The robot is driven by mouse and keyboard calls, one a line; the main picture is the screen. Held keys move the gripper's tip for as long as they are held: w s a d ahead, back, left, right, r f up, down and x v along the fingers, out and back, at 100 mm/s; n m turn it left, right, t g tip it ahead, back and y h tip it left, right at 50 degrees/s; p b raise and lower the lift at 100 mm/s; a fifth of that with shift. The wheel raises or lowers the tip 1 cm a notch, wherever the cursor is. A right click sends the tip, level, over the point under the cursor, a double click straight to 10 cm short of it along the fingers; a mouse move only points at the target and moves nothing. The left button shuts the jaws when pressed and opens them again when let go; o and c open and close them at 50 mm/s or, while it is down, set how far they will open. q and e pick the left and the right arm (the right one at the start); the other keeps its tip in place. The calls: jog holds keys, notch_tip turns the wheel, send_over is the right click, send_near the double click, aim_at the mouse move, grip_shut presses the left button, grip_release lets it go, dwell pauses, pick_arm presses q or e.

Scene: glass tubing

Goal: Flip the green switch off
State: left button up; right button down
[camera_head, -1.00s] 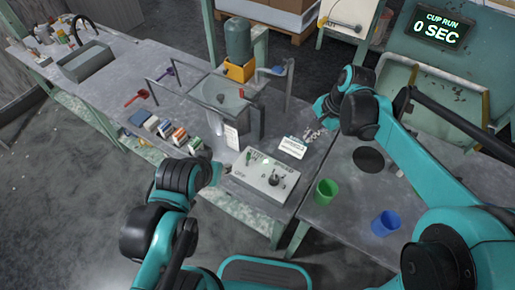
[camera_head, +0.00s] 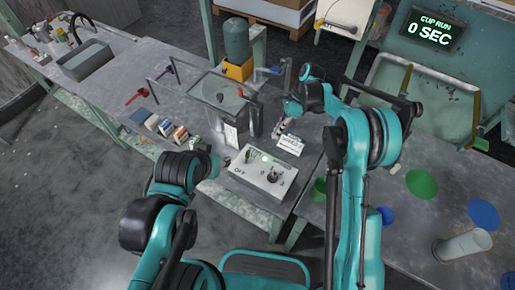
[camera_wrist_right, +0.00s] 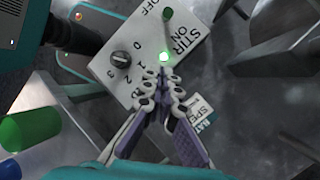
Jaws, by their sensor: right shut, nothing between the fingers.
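A pale control box (camera_head: 262,181) stands on the bench in the head view, with OFF lettered at its left. In the right wrist view it (camera_wrist_right: 142,75) shows STIR ON and OFF, a black dial (camera_wrist_right: 122,58) and a lit green lamp (camera_wrist_right: 163,57). The green switch (camera_wrist_right: 167,15) is a small lever near the top edge there, beyond the lamp. My right gripper (camera_wrist_right: 162,73) is shut and empty, its tips over the box just short of the lamp, apart from the switch. My left gripper (camera_head: 226,162) is near the box's left side; its fingers are unclear.
A small white label card (camera_head: 290,145) stands behind the box. A tank with a stirrer (camera_head: 218,90) is further back. A green cup (camera_head: 318,188) and a blue cup (camera_head: 387,214) are partly hidden by my right arm. Coloured discs (camera_head: 421,184) lie at the right.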

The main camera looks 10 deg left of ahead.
jog(key=b, duration=0.4)
send_near(255, 160)
jog(key=f, duration=0.1)
jog(key=s+f, duration=0.1)
jog(key=f, duration=0.1)
jog(key=shift+s+d, duration=0.35)
jog(key=shift+d, duration=0.05)
jog(key=a, duration=0.3)
jog(key=shift+s+a+r+b, duration=0.1)
jog(key=shift+s+r+b, duration=0.15)
jog(key=shift+s+b, duration=0.1)
jog(key=shift+a+r, duration=0.15)
jog(key=shift+a, duration=0.2)
jog(key=shift+s+a+r+t+h, duration=0.15)
jog(key=shift+s+t+h, duration=0.15)
jog(key=shift+t, duration=0.4)
jog(key=shift+t+p, duration=0.3)
jog(key=shift+t, duration=0.1)
jog(key=shift+s+r+t+h, duration=0.2)
jog(key=shift+t+h, duration=0.1)
jog(key=shift+t, duration=0.1)
